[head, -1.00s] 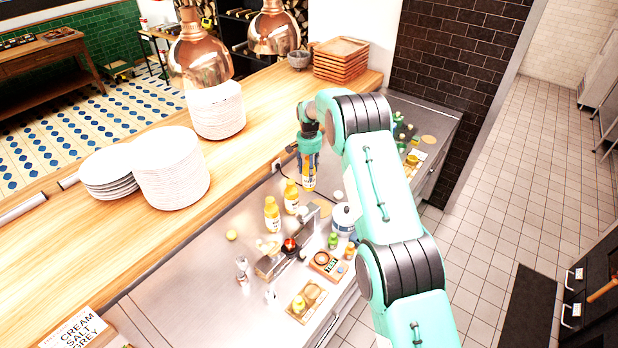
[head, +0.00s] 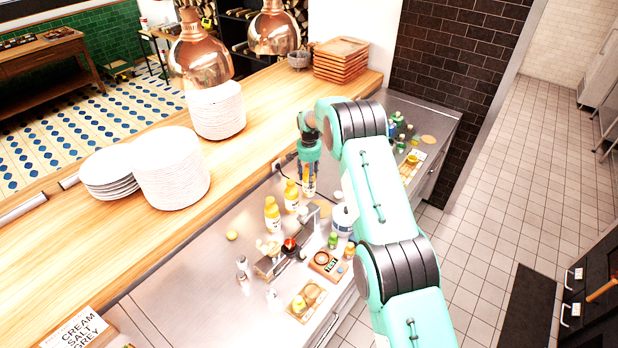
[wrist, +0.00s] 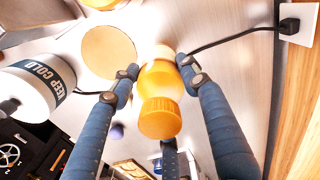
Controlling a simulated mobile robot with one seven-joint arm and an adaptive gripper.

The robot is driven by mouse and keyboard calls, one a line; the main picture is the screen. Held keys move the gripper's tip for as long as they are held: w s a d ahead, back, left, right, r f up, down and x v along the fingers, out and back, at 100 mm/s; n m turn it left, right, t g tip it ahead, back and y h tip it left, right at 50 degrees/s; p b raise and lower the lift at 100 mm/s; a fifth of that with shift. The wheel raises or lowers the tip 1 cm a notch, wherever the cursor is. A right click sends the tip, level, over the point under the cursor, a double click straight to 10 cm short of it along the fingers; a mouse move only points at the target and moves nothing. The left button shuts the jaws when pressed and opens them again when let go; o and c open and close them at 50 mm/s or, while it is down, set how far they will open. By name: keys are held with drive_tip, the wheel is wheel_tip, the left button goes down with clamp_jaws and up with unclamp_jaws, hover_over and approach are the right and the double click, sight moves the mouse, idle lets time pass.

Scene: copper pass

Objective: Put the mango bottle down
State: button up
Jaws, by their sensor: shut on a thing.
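My gripper (head: 309,175) is above the steel counter (head: 195,290), toward its far part. Its blue fingers are shut around the mango bottle (head: 309,187), which has a yellow-orange body and a white label. In the wrist view the bottle's orange cap (wrist: 160,118) points toward the camera between the fingers. The bottle looks upright. Whether its base touches the counter is hidden.
Two similar yellow bottles (head: 272,213) (head: 291,196) stand nearby to the left. A white "KEEP COLD" tub (wrist: 35,88) and a round tan board (wrist: 108,52) are close by. A cable (wrist: 235,38) runs to a wall socket (wrist: 298,22).

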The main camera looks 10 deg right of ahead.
drive_tip(key=o, duration=1.5)
drive_tip(key=shift+f, duration=0.1)
drive_tip(key=shift+o, duration=0.2)
drive_tip(key=shift+r+b, duration=0.65)
drive_tip(key=shift+r, duration=5.45)
drive_tip(key=shift+r, duration=0.1)
